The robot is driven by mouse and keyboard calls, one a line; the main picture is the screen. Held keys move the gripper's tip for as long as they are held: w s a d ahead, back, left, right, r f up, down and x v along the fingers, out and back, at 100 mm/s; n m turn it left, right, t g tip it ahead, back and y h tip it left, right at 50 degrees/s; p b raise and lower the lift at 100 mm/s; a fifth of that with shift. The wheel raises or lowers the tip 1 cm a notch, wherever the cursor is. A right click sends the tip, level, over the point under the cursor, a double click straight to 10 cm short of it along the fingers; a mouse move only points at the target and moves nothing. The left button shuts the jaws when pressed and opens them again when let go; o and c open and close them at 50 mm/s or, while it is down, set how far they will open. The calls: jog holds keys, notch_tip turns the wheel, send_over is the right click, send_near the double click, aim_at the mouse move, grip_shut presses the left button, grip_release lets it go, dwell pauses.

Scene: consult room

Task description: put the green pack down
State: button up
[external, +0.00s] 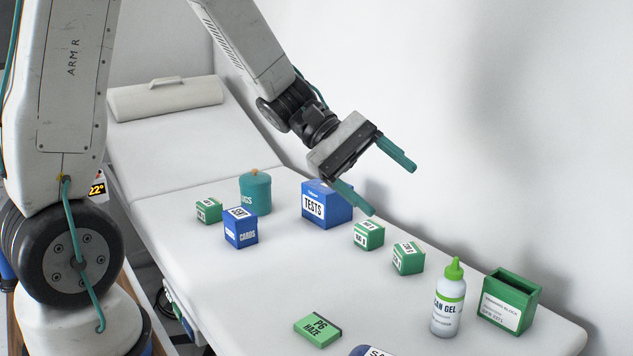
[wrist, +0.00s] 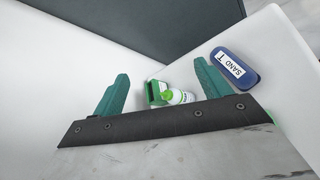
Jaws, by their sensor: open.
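A flat green pack (external: 318,330) with a white label reading "P6 HAZE" lies on the white couch near the front of the external view. Nothing holds it. My gripper (external: 392,188) is open and empty, in the air above the couch, up and to the right of the pack and well apart from it. In the wrist view, my gripper (wrist: 160,72) shows its two teal fingers spread wide. A small green patch shows at the right end of the gripper body there; I cannot tell what it is.
Small green boxes (external: 369,236), blue boxes (external: 325,210) and a teal jar (external: 256,193) stand on the couch (external: 200,270). A gel bottle (external: 448,305), a green holder (external: 510,300) and a blue case (wrist: 235,68) are at the near end. Bare couch surrounds the pack's left.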

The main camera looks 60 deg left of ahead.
jog(key=s+r+m+g+y, duration=0.25)
jog(key=s+m, duration=0.25)
jog(key=s, duration=0.3)
jog(key=s+r+m+g+y, duration=0.2)
jog(key=s+r+m+y, duration=0.15)
jog(key=s, duration=0.45)
jog(key=s+a+r+m+t+y, duration=0.1)
jog(key=s+a+m+t+y, duration=0.1)
jog(key=s+a+m+y, duration=0.3)
jog(key=s+a+y, duration=0.1)
jog(key=s+a, duration=0.2)
jog(key=s, duration=0.1)
jog(key=shift+s+a, duration=0.2)
jog(key=shift+s, duration=0.2)
jog(key=shift+o, duration=0.4)
jog(key=shift+r+m, duration=0.1)
jog(key=shift+m, duration=0.15)
